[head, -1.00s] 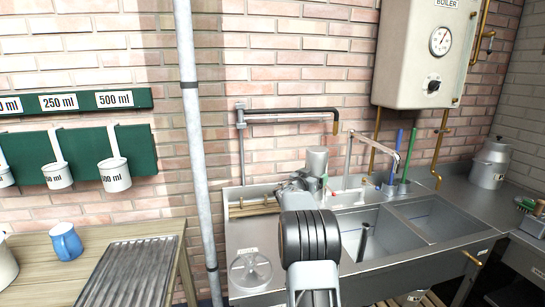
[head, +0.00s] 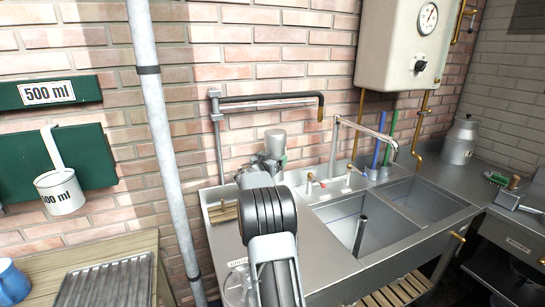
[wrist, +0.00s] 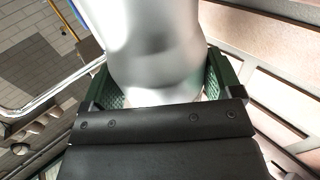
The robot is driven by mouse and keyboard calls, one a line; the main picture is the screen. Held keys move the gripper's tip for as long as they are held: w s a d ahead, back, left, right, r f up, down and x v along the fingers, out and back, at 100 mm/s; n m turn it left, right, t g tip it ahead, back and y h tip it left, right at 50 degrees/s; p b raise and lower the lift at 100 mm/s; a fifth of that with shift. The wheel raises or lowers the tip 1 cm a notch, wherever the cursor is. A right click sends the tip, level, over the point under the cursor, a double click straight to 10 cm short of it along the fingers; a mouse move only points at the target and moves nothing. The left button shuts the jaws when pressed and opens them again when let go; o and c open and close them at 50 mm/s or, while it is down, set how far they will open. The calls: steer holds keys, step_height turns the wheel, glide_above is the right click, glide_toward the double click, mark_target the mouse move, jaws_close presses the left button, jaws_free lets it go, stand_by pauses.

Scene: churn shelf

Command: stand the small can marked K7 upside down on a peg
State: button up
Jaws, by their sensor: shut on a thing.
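A small silver-grey can (head: 275,138) is held in my gripper (head: 273,160) above the back left part of the sink unit, in front of the brick wall. In the wrist view the can (wrist: 155,45) fills the space between the green finger pads of my gripper (wrist: 157,82), which are shut on it. No K7 mark shows on the sides I see, and I cannot tell which end is up. No peg can be made out for certain; a wooden slatted piece (head: 223,213) lies at the sink unit's left end, partly behind my arm.
A swing pipe (head: 265,98) juts from the wall behind the can. A tap (head: 365,128) and an upright grey tube (head: 360,235) stand at the sink basins (head: 425,200). A vertical pole (head: 165,150) is at left. A clear round item (head: 235,285) sits at the counter's front left.

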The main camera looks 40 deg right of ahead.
steer(key=shift+s+a+f+b, duration=0.1)
steer(key=shift+a+f+b, duration=0.05)
steer(key=shift+f+b, duration=5.1)
steer(key=shift+r+b, duration=0.25)
steer(key=shift+b, duration=0.05)
steer(key=o, duration=0.8)
steer(key=shift+a+f, duration=0.1)
steer(key=v, duration=0.4)
steer(key=r+b+v, duration=0.1)
steer(key=v, duration=0.4)
steer(key=r+b+v, duration=0.1)
steer(key=v, duration=0.3)
steer(key=shift+s+a, duration=0.15)
steer(key=shift+a, duration=0.15)
